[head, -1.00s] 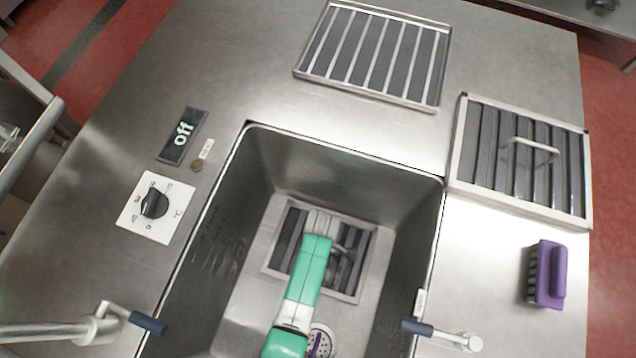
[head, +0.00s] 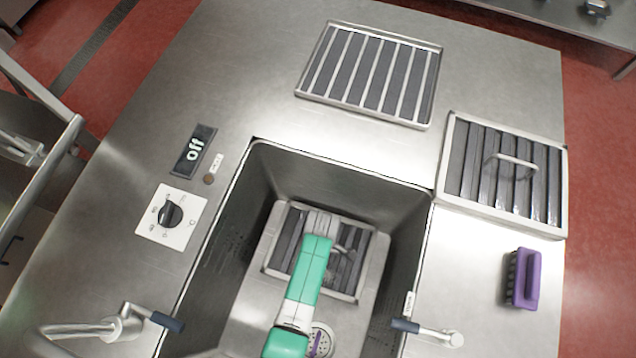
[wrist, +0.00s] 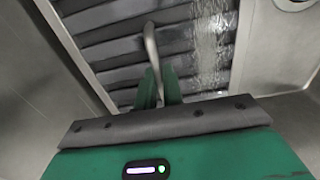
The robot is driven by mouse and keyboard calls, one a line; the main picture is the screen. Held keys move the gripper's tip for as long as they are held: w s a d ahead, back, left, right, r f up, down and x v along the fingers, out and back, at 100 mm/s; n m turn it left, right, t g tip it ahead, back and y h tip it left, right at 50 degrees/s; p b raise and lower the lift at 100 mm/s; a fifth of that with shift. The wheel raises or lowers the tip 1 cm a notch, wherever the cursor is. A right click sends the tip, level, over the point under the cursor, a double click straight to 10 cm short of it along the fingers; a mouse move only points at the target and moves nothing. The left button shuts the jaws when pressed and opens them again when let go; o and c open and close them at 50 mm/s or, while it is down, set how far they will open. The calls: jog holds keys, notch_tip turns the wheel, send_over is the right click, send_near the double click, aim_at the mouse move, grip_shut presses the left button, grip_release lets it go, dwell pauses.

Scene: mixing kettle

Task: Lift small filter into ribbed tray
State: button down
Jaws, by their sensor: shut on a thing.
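The small filter (head: 283,241), a square metal frame with dark slats and a bar handle, is inside the deep sink-like kettle, low near its floor. In the wrist view the small filter (wrist: 110,45) fills the upper middle. My gripper (wrist: 160,85) has its green fingers closed on the handle, which runs up from between them. In the head view my green and white arm reaches down into the kettle and covers part of the filter. Whether the filter touches the floor cannot be told. The ribbed tray (head: 370,75) lies flat on the counter beyond the kettle, empty.
Another slatted filter with a handle (head: 505,172) sits right of the kettle. A purple brush (head: 523,279) lies below it. Kettle walls (head: 335,170) surround my arm. Taps stand left (head: 125,325) and right (head: 430,332).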

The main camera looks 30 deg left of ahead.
notch_tip(320, 180, up, 36)
jog(key=p, duration=3.4)
jog(key=shift+r+p, duration=0.25)
jog(key=shift+p, duration=0.15)
jog(key=shift+w, duration=0.15)
